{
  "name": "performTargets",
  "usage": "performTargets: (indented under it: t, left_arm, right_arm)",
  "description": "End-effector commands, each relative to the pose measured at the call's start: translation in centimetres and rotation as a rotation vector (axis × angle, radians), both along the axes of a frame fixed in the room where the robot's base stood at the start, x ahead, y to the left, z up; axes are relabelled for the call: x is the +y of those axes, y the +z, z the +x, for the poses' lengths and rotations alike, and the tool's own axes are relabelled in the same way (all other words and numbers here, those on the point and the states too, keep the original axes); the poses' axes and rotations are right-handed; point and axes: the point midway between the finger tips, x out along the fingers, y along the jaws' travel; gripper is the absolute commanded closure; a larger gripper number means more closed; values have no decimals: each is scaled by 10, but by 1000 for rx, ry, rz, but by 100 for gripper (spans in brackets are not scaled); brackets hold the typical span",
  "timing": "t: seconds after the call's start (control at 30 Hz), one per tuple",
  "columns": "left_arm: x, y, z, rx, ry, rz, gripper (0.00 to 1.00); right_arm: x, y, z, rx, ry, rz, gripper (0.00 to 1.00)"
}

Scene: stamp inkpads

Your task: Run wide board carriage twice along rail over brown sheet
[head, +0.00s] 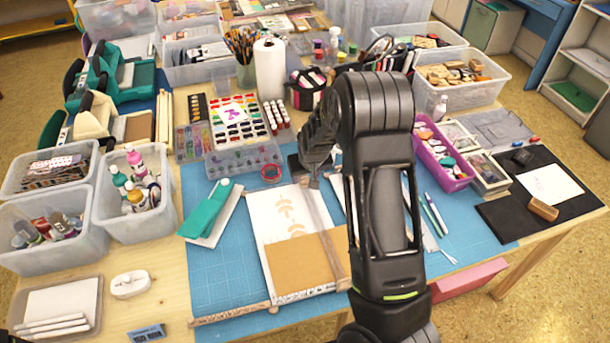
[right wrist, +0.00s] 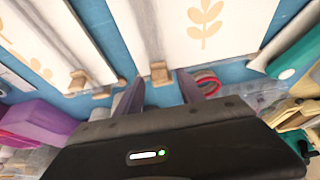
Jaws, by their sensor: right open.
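A brown sheet (head: 300,266) lies on the near part of a white board with orange leaf prints (head: 285,213), on the blue mat. A narrow grey rail (head: 319,212) runs lengthwise along the board's right side; it also shows in the right wrist view (right wrist: 141,28). A small wooden end piece (right wrist: 160,72) sits at the rail's far end. My right gripper (head: 312,178) is open at that end. In the right wrist view its two fingers (right wrist: 160,88) stand either side of the end piece, with gaps. I cannot clearly make out the carriage. My left gripper is out of view.
A teal-covered pad (head: 208,212) lies left of the board. The paint box (head: 245,160) and a red ring (head: 271,172) are close behind it. Pens (head: 435,215) and a purple basket (head: 440,155) are to the right. Blue mat (head: 215,270) is bare at front left.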

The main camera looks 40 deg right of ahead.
Motion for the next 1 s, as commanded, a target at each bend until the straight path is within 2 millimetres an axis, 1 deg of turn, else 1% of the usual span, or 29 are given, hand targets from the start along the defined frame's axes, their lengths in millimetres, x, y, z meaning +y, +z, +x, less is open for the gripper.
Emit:
performTargets:
  t: [0.1, 0.33, 0.37, 0.9, 1.0]
  left_arm:
    - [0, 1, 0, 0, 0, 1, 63]
    - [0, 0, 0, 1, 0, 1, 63]
    - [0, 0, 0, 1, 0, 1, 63]
    - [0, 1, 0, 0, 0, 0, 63]
    - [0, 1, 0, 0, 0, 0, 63]
  right_arm:
    - [-1, -5, 2, -1, -1, 0, 55]
    - [-1, -6, 3, -2, -1, 1, 55]
    - [-1, -6, 3, -2, -1, 1, 56]
    - [-1, -5, 2, -1, -1, 1, 100]
    - [-1, -5, 2, -1, -1, 1, 100]
